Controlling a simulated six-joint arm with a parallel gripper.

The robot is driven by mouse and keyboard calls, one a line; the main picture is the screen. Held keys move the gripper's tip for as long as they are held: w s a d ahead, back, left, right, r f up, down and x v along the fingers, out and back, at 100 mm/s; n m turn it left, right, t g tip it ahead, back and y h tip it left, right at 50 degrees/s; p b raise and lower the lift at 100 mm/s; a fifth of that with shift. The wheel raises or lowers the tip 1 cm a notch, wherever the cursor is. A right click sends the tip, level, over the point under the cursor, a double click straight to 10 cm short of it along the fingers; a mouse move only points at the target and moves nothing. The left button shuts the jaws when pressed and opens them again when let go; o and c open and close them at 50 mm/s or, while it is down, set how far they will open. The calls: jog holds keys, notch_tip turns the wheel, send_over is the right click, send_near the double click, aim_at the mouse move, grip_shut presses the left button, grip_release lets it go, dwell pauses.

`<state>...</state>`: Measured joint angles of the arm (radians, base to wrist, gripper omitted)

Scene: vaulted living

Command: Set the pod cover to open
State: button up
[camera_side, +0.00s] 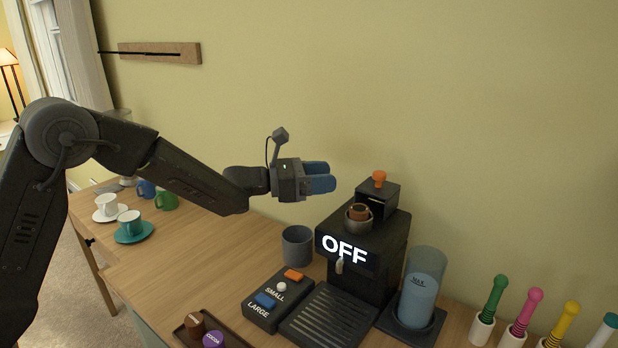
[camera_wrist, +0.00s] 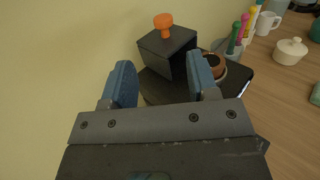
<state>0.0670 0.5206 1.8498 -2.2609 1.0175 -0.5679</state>
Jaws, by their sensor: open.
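The coffee machine (camera_side: 362,250) is black and reads OFF on its front. Its pod cover (camera_side: 378,197) is a black block with an orange knob (camera_side: 379,180) on top. The cover sits at the back of the machine's top, behind the round pod holder (camera_side: 357,220). A brown pod shows in the holder, uncovered. In the wrist view, the cover (camera_wrist: 168,48) and its orange knob (camera_wrist: 163,22) lie ahead of my fingers. My gripper (camera_side: 331,177) is open and empty, in the air left of the cover and apart from it.
A grey cup (camera_side: 297,246) stands left of the machine. A size-button box (camera_side: 275,300), a drip tray (camera_side: 328,316) and a pod tray (camera_side: 178,333) are in front. A water tank (camera_side: 422,287) and coloured-handled tools (camera_side: 489,307) stand right. The wall is close behind.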

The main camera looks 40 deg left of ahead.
jog(key=shift+v, duration=1.5)
jog(key=s+d+r+m+g, duration=0.2)
jog(key=s+m+g, duration=0.1)
jog(key=s+m, duration=0.25)
jog(key=s+d+r+m+g+y, duration=0.1)
jog(key=s+d+r+m+g, duration=0.1)
jog(key=s+m, duration=0.35)
jog(key=s+d+r+m+g, duration=0.2)
jog(key=s+m+g, duration=0.15)
jog(key=s, duration=0.35)
jog(key=s+a+f+m+y, duration=0.3)
jog(key=s+a+m+y, duration=0.2)
jog(key=s, duration=0.3)
jog(key=s+a+f+m+t+y, duration=0.1)
jog(key=s+a+f+m+y, duration=0.2)
jog(key=s+a+m+y, duration=0.3)
jog(key=s+m, duration=0.1)
jog(key=s, duration=0.2)
jog(key=shift+f+y, duration=0.4)
